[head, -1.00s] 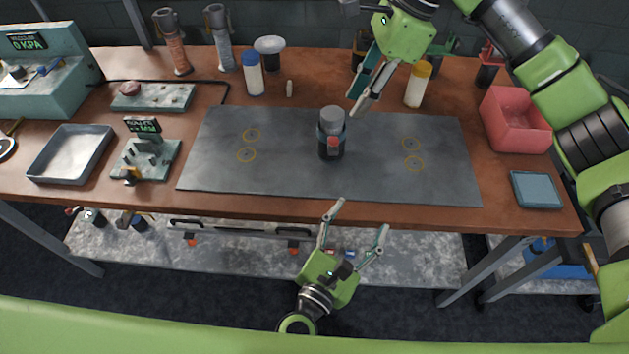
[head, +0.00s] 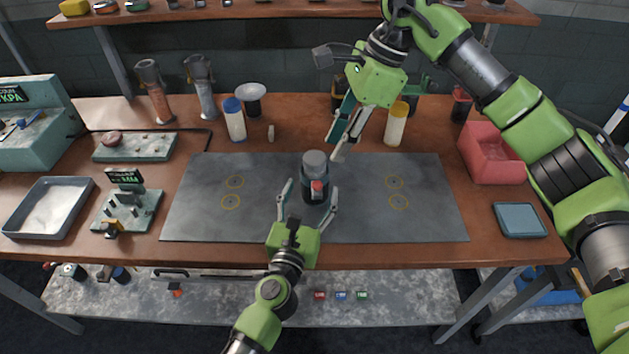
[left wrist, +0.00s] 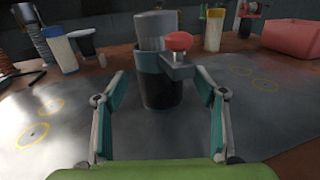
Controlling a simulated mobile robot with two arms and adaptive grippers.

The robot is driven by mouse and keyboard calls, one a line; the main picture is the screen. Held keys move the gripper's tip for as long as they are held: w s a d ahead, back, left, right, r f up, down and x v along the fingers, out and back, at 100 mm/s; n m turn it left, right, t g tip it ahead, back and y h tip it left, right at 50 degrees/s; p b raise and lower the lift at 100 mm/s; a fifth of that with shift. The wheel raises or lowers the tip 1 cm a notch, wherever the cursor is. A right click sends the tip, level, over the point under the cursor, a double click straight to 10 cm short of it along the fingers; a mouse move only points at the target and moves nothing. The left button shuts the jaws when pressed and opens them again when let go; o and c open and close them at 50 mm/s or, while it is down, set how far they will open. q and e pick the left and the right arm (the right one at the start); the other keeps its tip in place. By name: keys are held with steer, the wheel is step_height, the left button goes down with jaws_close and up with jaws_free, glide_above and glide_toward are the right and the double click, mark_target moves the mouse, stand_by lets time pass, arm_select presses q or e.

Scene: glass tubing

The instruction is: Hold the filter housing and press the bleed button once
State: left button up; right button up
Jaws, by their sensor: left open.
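The filter housing (head: 315,167) stands upright on the grey mat (head: 270,215); it is a dark cylinder with a teal band and grey cap. Its red bleed button (head: 317,187) faces my side; in the left wrist view the red button (left wrist: 179,41) sits on a small grey bracket on the front of the housing (left wrist: 160,85). My left gripper (head: 311,190) is open, with its fingertips to either side of the housing's near side, apart from it. My right gripper (head: 336,149) hangs behind and right of the housing, fingers pointing down, apparently open and empty.
White bottles with blue (head: 235,122) and yellow (head: 396,125) caps stand behind the mat. A pink bin (head: 490,152) and a blue-grey pad (head: 519,220) are right. A metal tray (head: 48,208) and gauge stand (head: 128,208) are left. Mat sides are clear.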

arm_select(q)
steer(key=shift+x, duration=2.1)
